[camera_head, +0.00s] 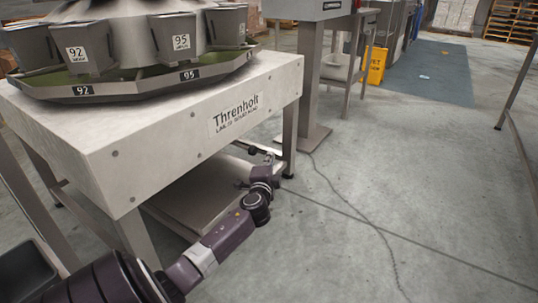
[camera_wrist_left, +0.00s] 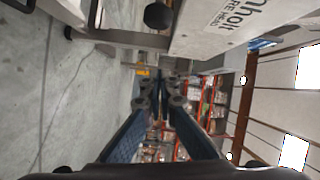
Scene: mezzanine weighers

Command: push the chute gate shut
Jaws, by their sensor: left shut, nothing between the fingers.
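I cannot clearly make out the chute gate in either view. A black round knob (camera_wrist_left: 157,15) shows at the top of the left wrist view, beside the white machine frame; I cannot tell whether it belongs to the gate. My left gripper (camera_head: 263,152) reaches in low beside the right end of the frame, near its corner leg. In the left wrist view its two blue-sided fingers (camera_wrist_left: 160,88) come together with nothing between them. The gripper appears apart from the knob. My right gripper is in neither view.
The white weigher frame (camera_head: 150,132) carries numbered buckets (camera_head: 180,42) above a steel shelf (camera_head: 195,200). A metal leg (camera_head: 290,140) stands near my gripper. A grey column (camera_head: 308,80) and yellow sign (camera_head: 376,66) stand beyond. Floor to the right is mostly clear.

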